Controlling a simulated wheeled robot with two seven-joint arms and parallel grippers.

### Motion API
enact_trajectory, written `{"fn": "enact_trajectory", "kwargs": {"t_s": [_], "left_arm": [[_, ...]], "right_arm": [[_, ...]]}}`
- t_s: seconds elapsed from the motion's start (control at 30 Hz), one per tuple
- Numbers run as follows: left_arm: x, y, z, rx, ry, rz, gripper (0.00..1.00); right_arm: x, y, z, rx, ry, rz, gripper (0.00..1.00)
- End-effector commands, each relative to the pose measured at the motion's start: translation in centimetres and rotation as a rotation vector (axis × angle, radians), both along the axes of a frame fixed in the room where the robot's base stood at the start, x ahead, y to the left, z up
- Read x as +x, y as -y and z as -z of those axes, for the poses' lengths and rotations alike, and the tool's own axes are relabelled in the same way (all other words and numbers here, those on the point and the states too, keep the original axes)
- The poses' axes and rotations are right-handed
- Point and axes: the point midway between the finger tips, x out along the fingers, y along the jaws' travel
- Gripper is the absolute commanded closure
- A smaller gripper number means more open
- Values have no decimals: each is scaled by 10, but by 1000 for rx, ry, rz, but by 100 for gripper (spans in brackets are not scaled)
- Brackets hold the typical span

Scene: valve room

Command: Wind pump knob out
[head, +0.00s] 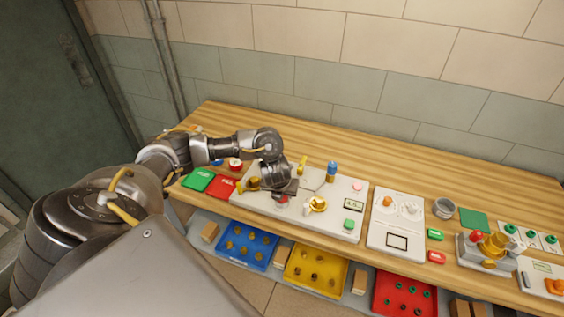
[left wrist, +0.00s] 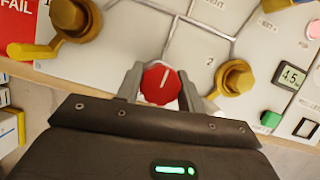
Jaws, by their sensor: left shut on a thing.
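The pump knob is a round red knob with a white pointer line on the white panel (head: 240,206). It shows in the left wrist view (left wrist: 160,84), with the line pointing up and slightly right. My left gripper (left wrist: 162,90) has one finger on each side of the knob and is shut on it. In the head view my left gripper (head: 284,192) reaches down over the panel's front part, and little of the knob shows below it. My right gripper is in neither view.
Brass valves (left wrist: 235,78) flank the knob, one with a yellow lever (left wrist: 32,50). A blue-topped fitting (head: 332,172), a gauge reading 4.5 (left wrist: 289,76) and a green button (left wrist: 271,119) are also on the panel. Blue, yellow and red bins (head: 376,305) sit below the bench front.

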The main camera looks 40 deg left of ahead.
Motion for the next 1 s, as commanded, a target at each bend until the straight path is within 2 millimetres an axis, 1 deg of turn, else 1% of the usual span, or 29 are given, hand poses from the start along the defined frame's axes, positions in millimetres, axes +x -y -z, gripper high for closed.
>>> {"fn": "enact_trajectory", "kwargs": {"t_s": [0.03,0.2,0.67,0.7,0.83,1.0], "left_arm": [[1,0,-3,1,1,-15,85],[1,-1,-2,2,3,-48,85],[1,-1,-1,2,3,-59,85],[1,-1,-1,2,3,-59,58],[1,-1,-1,1,2,-57,41],[0,0,0,1,1,-56,40]], "right_arm": [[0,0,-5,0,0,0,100],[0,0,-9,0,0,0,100],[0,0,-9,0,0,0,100],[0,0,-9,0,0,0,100],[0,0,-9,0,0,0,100],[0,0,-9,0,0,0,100]]}}
